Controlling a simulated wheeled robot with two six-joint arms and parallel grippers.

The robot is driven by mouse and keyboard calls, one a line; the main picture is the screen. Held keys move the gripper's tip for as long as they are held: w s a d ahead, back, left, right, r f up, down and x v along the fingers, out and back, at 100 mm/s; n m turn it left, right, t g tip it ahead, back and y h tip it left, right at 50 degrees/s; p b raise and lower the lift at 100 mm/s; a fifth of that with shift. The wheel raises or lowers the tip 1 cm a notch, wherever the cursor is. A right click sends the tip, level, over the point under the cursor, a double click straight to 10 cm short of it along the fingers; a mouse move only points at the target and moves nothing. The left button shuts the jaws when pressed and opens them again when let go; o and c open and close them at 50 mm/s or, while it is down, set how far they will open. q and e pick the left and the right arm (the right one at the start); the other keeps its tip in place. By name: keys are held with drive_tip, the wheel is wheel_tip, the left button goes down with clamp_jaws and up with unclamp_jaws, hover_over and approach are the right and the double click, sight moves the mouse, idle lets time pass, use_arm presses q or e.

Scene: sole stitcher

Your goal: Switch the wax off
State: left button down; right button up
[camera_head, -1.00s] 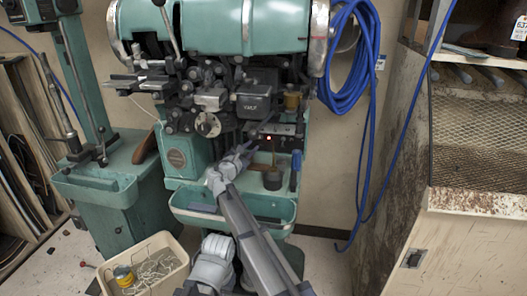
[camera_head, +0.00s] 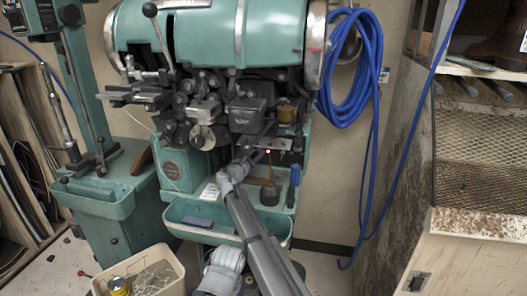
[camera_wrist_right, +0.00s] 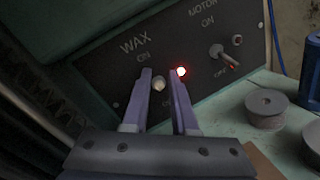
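The dark control panel (camera_wrist_right: 200,60) fills the top of the right wrist view, with the words WAX and MOTOR on it. The wax switch (camera_wrist_right: 158,85) shows as a pale round tip under WAX ON. A red lamp (camera_wrist_right: 181,71) glows beside it. My right gripper (camera_wrist_right: 162,92) is open, its two fingers apart with the wax switch tip seen between them; contact cannot be told. In the head view the right gripper (camera_head: 258,152) is at the panel, just left of the red lamp (camera_head: 268,152). My left gripper is not in view.
The motor toggle (camera_wrist_right: 224,57) is to the right on the same panel. Grey round pieces (camera_wrist_right: 266,106) and a blue object (camera_wrist_right: 310,75) stand on the green ledge. The green stitcher (camera_head: 230,30) rises above, and a green tray (camera_head: 200,222) sits below.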

drive_tip(key=shift+c, duration=0.4)
clamp_jaws()
drive_tip(key=shift+f+t+b, duration=0.4)
drive_tip(key=shift+b, duration=0.8)
drive_tip(key=shift+s+r+h+b, duration=0.1)
drive_tip(key=shift+r+h+b, duration=0.05)
drive_tip(key=shift+h+b, duration=0.2)
drive_tip(key=shift+r, duration=0.1)
